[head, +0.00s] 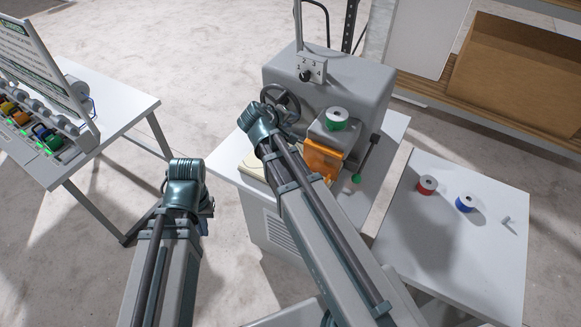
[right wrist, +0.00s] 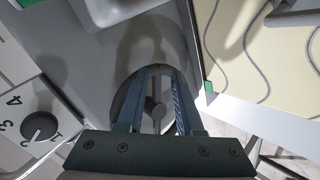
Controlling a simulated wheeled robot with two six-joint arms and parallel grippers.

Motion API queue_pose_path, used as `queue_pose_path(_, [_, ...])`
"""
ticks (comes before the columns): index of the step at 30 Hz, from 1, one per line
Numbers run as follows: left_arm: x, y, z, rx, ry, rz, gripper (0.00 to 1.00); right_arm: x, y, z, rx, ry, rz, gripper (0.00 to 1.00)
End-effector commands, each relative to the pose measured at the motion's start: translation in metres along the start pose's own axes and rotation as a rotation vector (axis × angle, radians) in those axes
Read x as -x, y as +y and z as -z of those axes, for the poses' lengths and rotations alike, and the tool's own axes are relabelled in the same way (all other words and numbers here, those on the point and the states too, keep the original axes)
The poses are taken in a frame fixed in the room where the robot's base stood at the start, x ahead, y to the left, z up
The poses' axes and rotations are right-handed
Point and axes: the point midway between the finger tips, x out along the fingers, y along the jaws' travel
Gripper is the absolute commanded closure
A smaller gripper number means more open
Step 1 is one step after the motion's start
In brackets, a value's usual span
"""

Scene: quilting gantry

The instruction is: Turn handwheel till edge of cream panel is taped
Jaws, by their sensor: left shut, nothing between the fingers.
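The dark handwheel (head: 281,101) is on the side of the grey machine (head: 345,88). My right gripper (head: 262,108) is at the handwheel; its fingers are mostly hidden by my arm in the head view. In the right wrist view, my right gripper's fingers (right wrist: 160,72) are apart in front of the wheel; contact with the rim is unclear. The cream panel (head: 252,168) is partly behind my right arm. The right wrist view shows its cream surface (right wrist: 262,70) with dark stitched curves and a green patch (right wrist: 209,88) at its edge. My left gripper (head: 206,205) is shut and empty, away from the machine.
A green spool (head: 336,117) sits on the machine above an orange part (head: 323,158). A numbered dial (head: 305,75) is on top. Red (head: 427,184) and blue (head: 465,203) spools stand on the right table. A left table (head: 118,98) holds a rack with a sign.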

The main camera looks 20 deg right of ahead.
Motion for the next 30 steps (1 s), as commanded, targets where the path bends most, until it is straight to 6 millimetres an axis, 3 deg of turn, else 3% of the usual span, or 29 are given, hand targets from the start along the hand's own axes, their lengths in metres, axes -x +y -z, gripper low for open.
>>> queue_pose_path(1, [0.0,0.0,0.0,0.0,0.0,0.0,1.0,-0.001,0.003,-0.001,0.0,-0.002,-0.007,0.38])
queue_pose_path(3, [0.0,0.0,0.0,0.0,0.0,0.0,1.0,-0.002,0.004,-0.001,0.0,-0.003,-0.008,0.25])
queue_pose_path(16, [0.0,0.0,0.0,0.0,0.0,0.0,1.0,-0.002,0.005,-0.003,-0.002,-0.008,-0.012,0.25])
queue_pose_path(30, [0.0,0.0,0.0,0.0,0.0,0.0,1.0,0.034,-0.023,-0.013,0.0,-0.003,-0.006,0.25])
